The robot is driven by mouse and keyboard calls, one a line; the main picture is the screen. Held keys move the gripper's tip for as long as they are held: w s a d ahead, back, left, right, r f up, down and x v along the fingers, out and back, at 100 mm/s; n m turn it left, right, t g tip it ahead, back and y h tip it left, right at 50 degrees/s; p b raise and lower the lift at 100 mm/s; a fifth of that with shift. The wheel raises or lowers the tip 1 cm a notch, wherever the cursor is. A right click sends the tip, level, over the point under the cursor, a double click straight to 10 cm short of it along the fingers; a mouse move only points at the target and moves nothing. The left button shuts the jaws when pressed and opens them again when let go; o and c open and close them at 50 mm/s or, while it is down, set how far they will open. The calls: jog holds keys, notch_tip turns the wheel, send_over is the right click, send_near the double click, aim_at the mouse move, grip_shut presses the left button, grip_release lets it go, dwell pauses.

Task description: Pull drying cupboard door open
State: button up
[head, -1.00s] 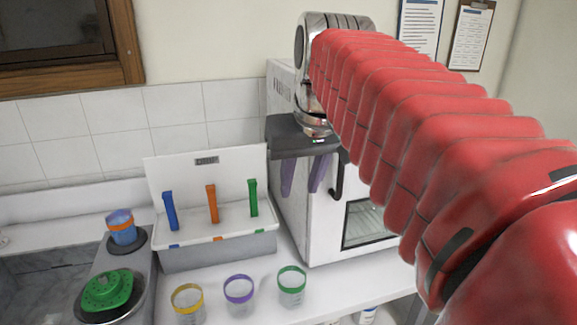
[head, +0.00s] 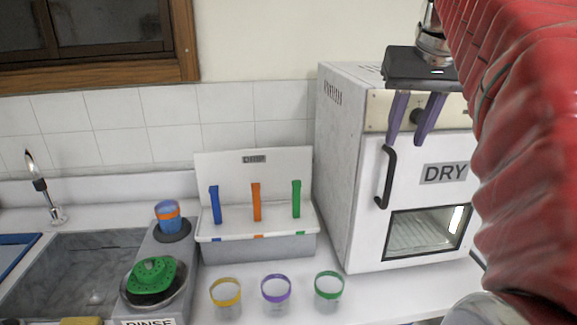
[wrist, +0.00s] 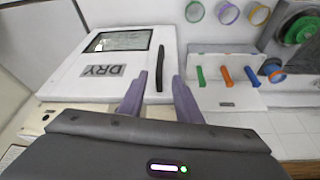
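The drying cupboard (head: 340,170) is a white box on the counter. Its door (head: 410,165), labelled DRY and with a small window, looks shut. A black upright handle (head: 386,178) is on the door's left side. My gripper (head: 405,140) is in front of the cupboard's upper front, its purple fingers pointing down and spread apart, with nothing between them in the head view. In the wrist view, the handle (wrist: 161,68) appears between the two fingertips (wrist: 160,78). I see no contact, and the depth gap is hard to tell.
A white tray rack (head: 255,245) with blue, orange and green tabs stands left of the cupboard. Yellow, purple and green-rimmed cups (head: 276,290) stand along the front of the counter. A sink (head: 80,265) and rinse station (head: 165,250) are farther left.

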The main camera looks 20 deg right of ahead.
aim_at(391, 172)
jog(key=x, duration=1.3)
jog(key=shift+w+f, duration=0.2)
jog(key=shift+c, duration=0.5)
grip_shut()
